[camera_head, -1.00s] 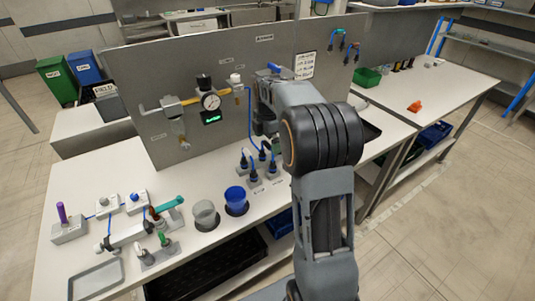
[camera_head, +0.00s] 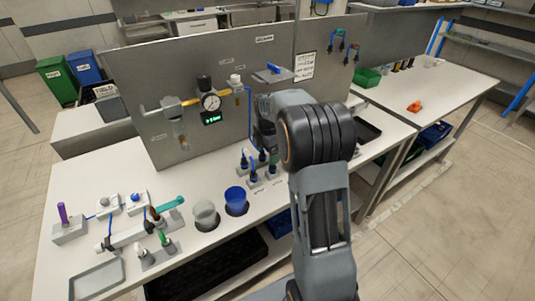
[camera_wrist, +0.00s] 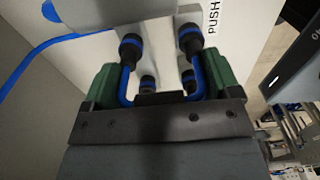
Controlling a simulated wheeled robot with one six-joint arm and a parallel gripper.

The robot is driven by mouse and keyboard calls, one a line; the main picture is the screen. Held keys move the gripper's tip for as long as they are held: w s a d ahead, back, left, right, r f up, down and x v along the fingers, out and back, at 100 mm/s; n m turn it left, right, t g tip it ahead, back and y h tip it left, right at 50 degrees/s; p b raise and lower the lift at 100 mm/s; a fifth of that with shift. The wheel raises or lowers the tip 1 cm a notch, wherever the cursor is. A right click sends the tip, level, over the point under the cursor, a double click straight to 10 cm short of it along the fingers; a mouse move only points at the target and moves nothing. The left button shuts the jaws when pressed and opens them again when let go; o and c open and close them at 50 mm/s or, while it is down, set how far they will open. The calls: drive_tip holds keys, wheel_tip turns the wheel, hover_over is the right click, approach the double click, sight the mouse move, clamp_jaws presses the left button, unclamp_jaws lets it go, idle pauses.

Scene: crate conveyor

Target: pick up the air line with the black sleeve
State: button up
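Several upright fittings with black collars and blue parts (camera_head: 254,177) stand on the bench before the grey panel. In the wrist view, two black-collared fittings, left (camera_wrist: 131,46) and right (camera_wrist: 190,40), have blue tubes bending from them towards my gripper. Two more dark collars show beyond. I cannot tell which one is the black-sleeved air line. My gripper (camera_wrist: 160,84) has its green fingers wide apart, with the tubes between them and no visible grip. In the head view my gripper (camera_head: 265,128) is just above the fittings, its fingertips partly hidden.
The panel carries a gauge (camera_head: 210,102) and a blue hose. More coloured lines (camera_head: 342,42) hang on the panel's right part. The bench's front edge is close.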

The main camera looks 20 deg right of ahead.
drive_tip(key=shift+c, duration=1.2)
drive_tip(key=shift+r, duration=0.6)
drive_tip(key=s+r+b, duration=0.2)
drive_tip(key=s+r, duration=0.9)
drive_tip(key=s, duration=0.3)
drive_tip(key=shift+d+r, duration=0.25)
drive_tip(key=shift+r, duration=0.15)
